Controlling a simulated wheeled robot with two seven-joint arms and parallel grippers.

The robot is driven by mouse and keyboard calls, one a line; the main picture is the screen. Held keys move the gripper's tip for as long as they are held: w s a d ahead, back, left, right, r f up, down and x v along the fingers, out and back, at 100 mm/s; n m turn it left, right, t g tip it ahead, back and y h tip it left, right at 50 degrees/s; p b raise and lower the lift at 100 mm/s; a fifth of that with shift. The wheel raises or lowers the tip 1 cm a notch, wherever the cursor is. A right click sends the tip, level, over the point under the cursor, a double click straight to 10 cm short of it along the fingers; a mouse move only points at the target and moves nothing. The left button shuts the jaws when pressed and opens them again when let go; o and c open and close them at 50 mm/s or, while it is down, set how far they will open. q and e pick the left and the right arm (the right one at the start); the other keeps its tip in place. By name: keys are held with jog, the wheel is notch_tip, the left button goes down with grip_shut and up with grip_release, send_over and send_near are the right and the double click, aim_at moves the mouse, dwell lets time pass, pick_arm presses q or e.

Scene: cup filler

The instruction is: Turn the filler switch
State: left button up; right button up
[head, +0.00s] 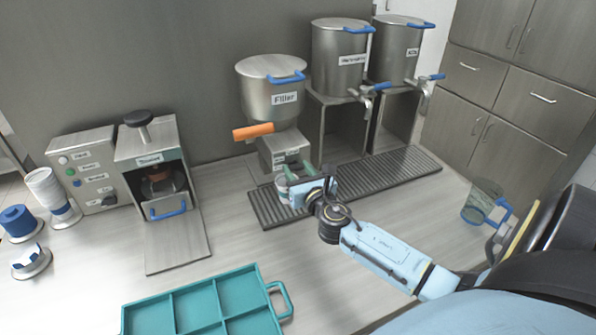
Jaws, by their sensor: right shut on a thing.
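The filler (272,92) is a steel pot with a blue handle and a "Filler" label, standing at the back centre. An orange bar-shaped handle (253,131) sticks out to the left at its lower front; it looks like the switch. My right gripper (293,187) is in front of and below the filler, over the near-left end of the drip grate. It is shut on a greenish thing that looks like a clear cup (288,170), largely hidden by the gripper. The gripper is apart from the orange handle. My left gripper is not in view.
Two more labelled steel pots (340,62) with blue-handled taps stand behind the drip grate (395,171). A clear cup with a blue handle (484,196) is at the right. A teal divided tray (205,303) lies in front; machines (150,165) and cup stacks stand left.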

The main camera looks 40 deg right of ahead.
jog(key=m, duration=0.4)
jog(key=shift+m+b, duration=0.4)
jog(key=m, duration=0.4)
jog(key=shift+d+f, duration=0.1)
jog(key=m, duration=0.4)
jog(key=shift+m, duration=2.3)
jog(key=o, duration=1)
jog(key=shift+s, duration=0.1)
jog(key=v, duration=1.3)
jog(key=shift+s+b, duration=0.15)
jog(key=shift+b, duration=0.2)
